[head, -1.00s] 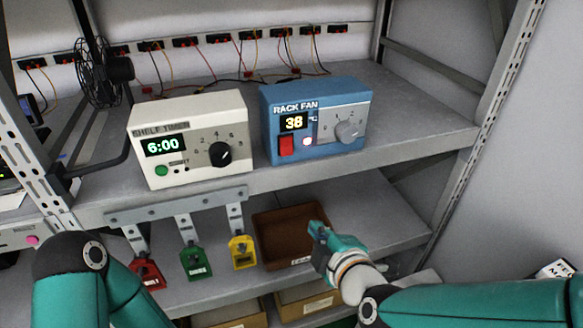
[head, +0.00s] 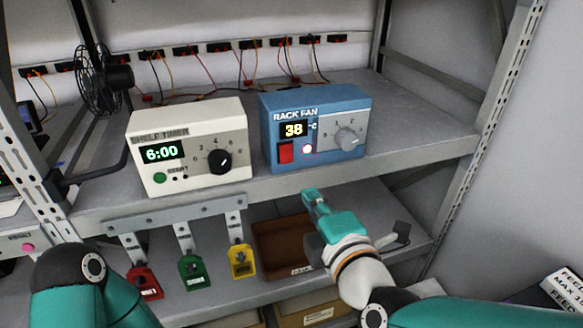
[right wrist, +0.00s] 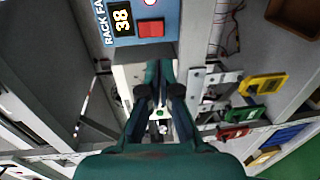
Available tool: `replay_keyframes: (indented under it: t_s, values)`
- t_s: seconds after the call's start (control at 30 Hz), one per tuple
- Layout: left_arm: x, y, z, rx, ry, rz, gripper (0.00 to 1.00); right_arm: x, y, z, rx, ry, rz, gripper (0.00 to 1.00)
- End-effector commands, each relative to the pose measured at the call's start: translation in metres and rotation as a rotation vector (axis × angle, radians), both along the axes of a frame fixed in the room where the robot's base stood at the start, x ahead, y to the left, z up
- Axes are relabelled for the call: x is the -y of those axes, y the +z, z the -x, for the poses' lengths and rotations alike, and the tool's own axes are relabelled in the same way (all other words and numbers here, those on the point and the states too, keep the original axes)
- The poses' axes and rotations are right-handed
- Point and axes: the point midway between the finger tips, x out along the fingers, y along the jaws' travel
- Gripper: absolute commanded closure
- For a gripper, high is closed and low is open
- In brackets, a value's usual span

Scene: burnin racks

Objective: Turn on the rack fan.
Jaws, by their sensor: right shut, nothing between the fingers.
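The blue rack fan box (head: 273,150) stands on the middle shelf, labelled RACK FAN. Its display reads 38. A red switch (head: 286,152) sits at its lower left, a small lit lamp (head: 307,149) beside it and a grey knob (head: 347,139) at the right. In the right wrist view the red switch (right wrist: 151,28) shows near the top. My right gripper (head: 309,194) is shut and empty, below and in front of the box, apart from it. It also shows in the right wrist view (right wrist: 160,65). My left arm shows at the lower left; its gripper is out of view.
A white shelf timer (head: 193,180) reading 6:00 stands left of the fan box. A black fan (head: 98,75) is clamped further left. Red, green and yellow tags (head: 241,261) hang below the shelf edge (head: 290,184). A brown tray (head: 268,240) lies on the lower shelf.

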Motion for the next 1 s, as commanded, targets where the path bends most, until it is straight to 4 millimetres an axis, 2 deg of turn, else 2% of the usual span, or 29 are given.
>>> replay_keyframes:
  t_s: [0.3, 0.5, 0.7, 1.0]
  values:
    - [0.000, 0.003, 0.000, 0.000, 0.000, 0.000, 0.60, -0.020, -0.009, -0.061, -0.003, -0.001, 0.001, 1.00]
    - [0.000, 0.008, 0.000, 0.000, 0.000, 0.000, 0.60, -0.030, -0.012, -0.093, -0.002, 0.000, 0.001, 1.00]
    - [0.000, 0.011, 0.000, 0.000, 0.000, 0.000, 0.60, -0.036, -0.014, -0.109, -0.001, 0.001, 0.000, 1.00]
    - [0.000, 0.010, 0.000, 0.000, 0.000, 0.000, 0.60, -0.037, -0.014, -0.111, 0.000, 0.002, -0.001, 1.00]
